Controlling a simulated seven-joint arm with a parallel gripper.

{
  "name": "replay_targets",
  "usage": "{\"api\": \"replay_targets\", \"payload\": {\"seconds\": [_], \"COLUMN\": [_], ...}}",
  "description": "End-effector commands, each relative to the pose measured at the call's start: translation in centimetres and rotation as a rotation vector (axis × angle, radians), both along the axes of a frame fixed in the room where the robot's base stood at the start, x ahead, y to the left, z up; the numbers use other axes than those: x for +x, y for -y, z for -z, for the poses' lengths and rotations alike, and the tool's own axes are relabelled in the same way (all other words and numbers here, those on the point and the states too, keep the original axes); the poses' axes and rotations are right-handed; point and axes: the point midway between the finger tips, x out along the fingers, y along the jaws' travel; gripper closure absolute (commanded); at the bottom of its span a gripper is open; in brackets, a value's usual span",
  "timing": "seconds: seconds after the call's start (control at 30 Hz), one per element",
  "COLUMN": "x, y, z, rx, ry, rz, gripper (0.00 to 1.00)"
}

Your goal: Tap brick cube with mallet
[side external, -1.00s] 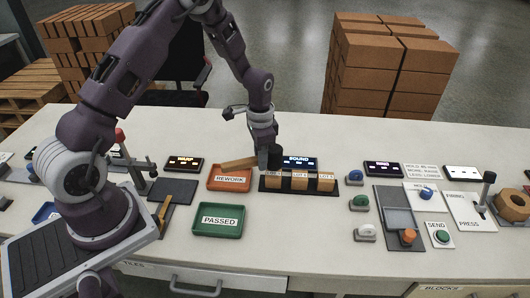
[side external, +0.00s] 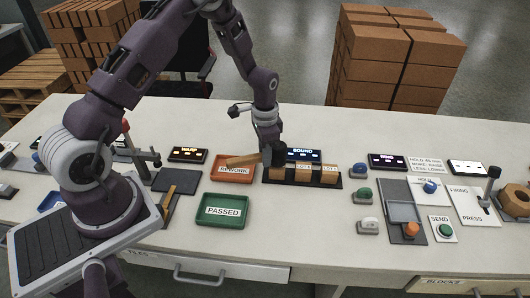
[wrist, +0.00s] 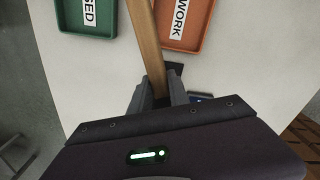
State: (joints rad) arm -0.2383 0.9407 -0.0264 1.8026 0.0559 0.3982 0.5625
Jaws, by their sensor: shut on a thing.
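My gripper (side external: 266,154) is shut on the wooden handle of the mallet (side external: 242,160). In the wrist view the handle (wrist: 146,45) runs up from between my fingers (wrist: 160,100). The mallet's dark head (side external: 280,151) is above and behind the left end of the cube row. Brick cubes with pale labels stand on a black strip: a left one (side external: 276,172), a middle one (side external: 303,174) and a right one (side external: 329,175). I cannot tell whether the head touches a cube. The wrist view does not show the cubes.
The orange REWORK tray (side external: 218,178) lies under the handle, with the green PASSED tray (side external: 200,218) in front. The lit SOUND display (side external: 302,155) stands behind the cubes. Colored buttons and a FIRING PRESS panel (side external: 468,215) are at the right. Bare table lies in front of the cubes.

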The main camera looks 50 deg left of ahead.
Motion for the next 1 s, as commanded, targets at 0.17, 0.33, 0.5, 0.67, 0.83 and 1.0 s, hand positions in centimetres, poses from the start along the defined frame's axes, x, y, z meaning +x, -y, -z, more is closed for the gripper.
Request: {"api": "replay_targets", "payload": {"seconds": [0.17,0.33,0.5,0.67,0.83,1.0], "x": [0.0,0.0,0.1,0.1,0.1,0.1], "y": [0.0,0.0,0.0,0.0,0.0,0.0], "z": [0.7,1.0,0.5,-1.2,-2.9,-4.6], "rx": [0.000,0.001,0.000,0.000,0.000,0.001], "ry": [0.001,0.001,0.002,0.002,0.002,0.004], "rz": [0.000,0.000,0.000,0.000,0.000,0.000], "gripper": [1.00,1.00,1.00,1.00,1.00,1.00]}}
